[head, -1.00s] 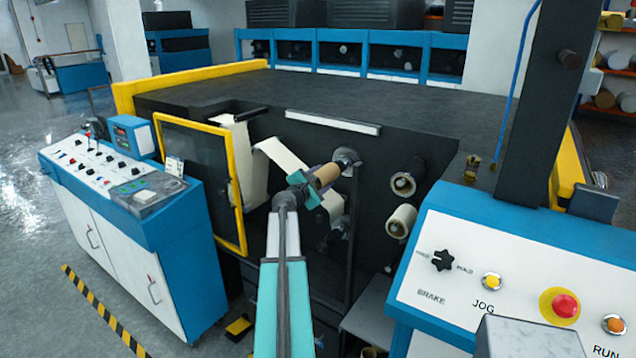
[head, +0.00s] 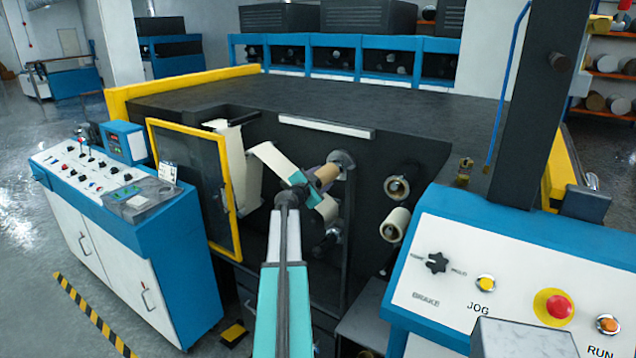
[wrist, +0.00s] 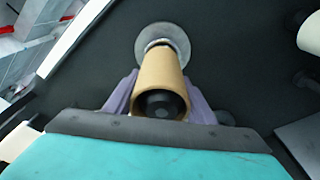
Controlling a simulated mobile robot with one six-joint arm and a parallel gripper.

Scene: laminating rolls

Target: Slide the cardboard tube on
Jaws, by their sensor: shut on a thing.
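The brown cardboard tube (wrist: 158,74) is between the two purple fingers of my gripper (wrist: 160,88) in the wrist view. My gripper is shut on it, one finger on each side. The dark round end of a shaft (wrist: 161,103) shows inside the tube's near opening, so the tube is around the shaft. A grey round flange (wrist: 176,36) stands behind the tube's far end, with a short pale collar visible between them. In the head view the tube (head: 326,173) is at my gripper (head: 314,182), close in front of the flange (head: 341,159). Its far edge is small there.
A white web (head: 270,160) runs just left of the tube. An open yellow-framed door (head: 236,190) stands left, a blue control panel (head: 480,285) at front right.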

